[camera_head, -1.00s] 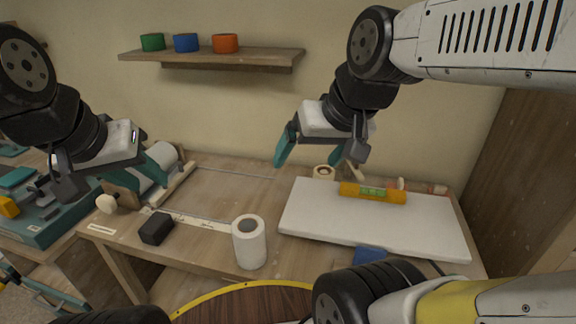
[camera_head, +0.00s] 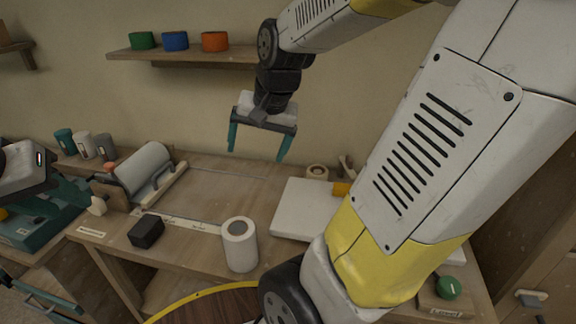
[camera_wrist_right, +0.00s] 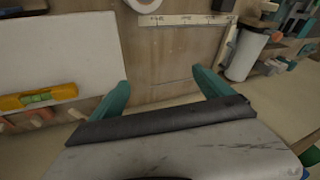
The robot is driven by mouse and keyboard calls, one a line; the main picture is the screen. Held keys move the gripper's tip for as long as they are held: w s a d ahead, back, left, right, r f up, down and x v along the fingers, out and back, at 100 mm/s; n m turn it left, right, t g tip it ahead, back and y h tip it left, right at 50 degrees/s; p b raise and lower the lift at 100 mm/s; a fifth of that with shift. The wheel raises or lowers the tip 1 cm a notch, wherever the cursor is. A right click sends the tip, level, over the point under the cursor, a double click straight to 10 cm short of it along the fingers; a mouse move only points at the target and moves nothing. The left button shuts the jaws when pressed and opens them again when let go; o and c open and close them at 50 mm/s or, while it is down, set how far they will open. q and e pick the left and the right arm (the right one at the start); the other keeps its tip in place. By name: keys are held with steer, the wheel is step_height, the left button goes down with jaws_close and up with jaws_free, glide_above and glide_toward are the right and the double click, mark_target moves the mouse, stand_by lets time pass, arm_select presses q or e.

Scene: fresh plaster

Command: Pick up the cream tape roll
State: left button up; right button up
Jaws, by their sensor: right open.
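A white board (camera_head: 292,207) carries a yellow level (camera_wrist_right: 38,97), mostly hidden by my arm in the head view. A shelf (camera_head: 185,57) holds green, blue and orange rolls.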

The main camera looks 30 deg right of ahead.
steer(key=w+d+f+m+g+h, duration=0.2)
steer(key=w+d+f+m+h, duration=0.1)
steer(key=w+d+f+m, duration=0.5)
steer(key=m+g+h, duration=0.2)
steer(key=m+h, duration=0.2)
glide_toward(318, 173)
steer(key=x, duration=0.2)
steer(key=shift+w+d+f, duration=0.25)
steer(key=shift+w+d, duration=0.05)
steer(key=shift+d, duration=0.05)
steer(key=x, duration=0.7)
steer(key=shift+w+d+f, duration=0.1)
steer(key=shift+w+f, duration=0.05)
steer(key=shift+f, duration=0.1)
steer(key=c, duration=1.5)
steer(key=shift+o, duration=0.2)
steer(key=shift+r, duration=0.1)
steer(key=shift+s+a+r, duration=0.3)
steer(key=shift+a+r, duration=0.05)
steer(key=shift+r, duration=0.05)
step_height(318, 173, up, 11)
steer(key=s+a, duration=0.4)
steer(key=s, duration=0.1)
steer(key=s+a, duration=0.8)
steer(key=s, duration=0.1)
steer(key=shift+s+a+f, duration=0.1)
steer(key=shift+s+f, duration=0.1)
steer(key=shift+s, duration=0.15)
